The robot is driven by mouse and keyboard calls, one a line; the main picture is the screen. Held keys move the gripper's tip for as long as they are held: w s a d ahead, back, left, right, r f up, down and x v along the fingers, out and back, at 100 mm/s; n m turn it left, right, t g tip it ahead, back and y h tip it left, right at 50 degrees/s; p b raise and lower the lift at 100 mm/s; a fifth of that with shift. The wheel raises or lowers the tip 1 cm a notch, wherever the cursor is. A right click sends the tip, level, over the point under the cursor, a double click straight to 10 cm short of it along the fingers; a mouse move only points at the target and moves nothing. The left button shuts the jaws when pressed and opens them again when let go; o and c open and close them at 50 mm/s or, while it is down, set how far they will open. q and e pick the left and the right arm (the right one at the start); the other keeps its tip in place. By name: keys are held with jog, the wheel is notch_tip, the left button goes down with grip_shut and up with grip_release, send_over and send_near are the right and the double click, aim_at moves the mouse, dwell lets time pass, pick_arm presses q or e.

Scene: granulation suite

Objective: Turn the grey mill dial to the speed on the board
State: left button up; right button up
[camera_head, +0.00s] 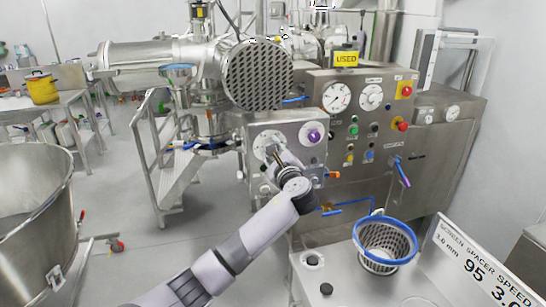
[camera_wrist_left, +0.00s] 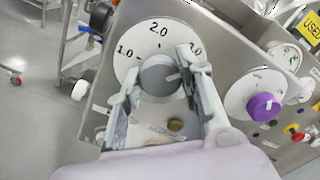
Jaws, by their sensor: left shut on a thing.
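The grey mill dial (camera_wrist_left: 158,75) sits on a white round scale (camera_wrist_left: 138,52) marked 1.0, 2.0 and a partly covered number on the right. In the head view the scale (camera_head: 266,138) is on the steel control box, with the dial mostly behind my gripper. My left gripper (camera_wrist_left: 163,80) is shut on the grey dial, one finger at each side; it also shows in the head view (camera_head: 275,156).
A purple dial (camera_wrist_left: 262,106) on its own scale is close to the right of the grey one. Gauges and coloured buttons fill the panel (camera_head: 375,120) further right. A blue-rimmed basket (camera_head: 385,242) stands on the bench below.

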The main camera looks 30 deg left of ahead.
pick_arm(q)
jog(key=shift+f+n+b, duration=0.15)
jog(key=shift+n+b, duration=0.3)
jog(key=shift+n, duration=0.35)
jog(key=o, duration=1.2)
jog(key=v, duration=1.2)
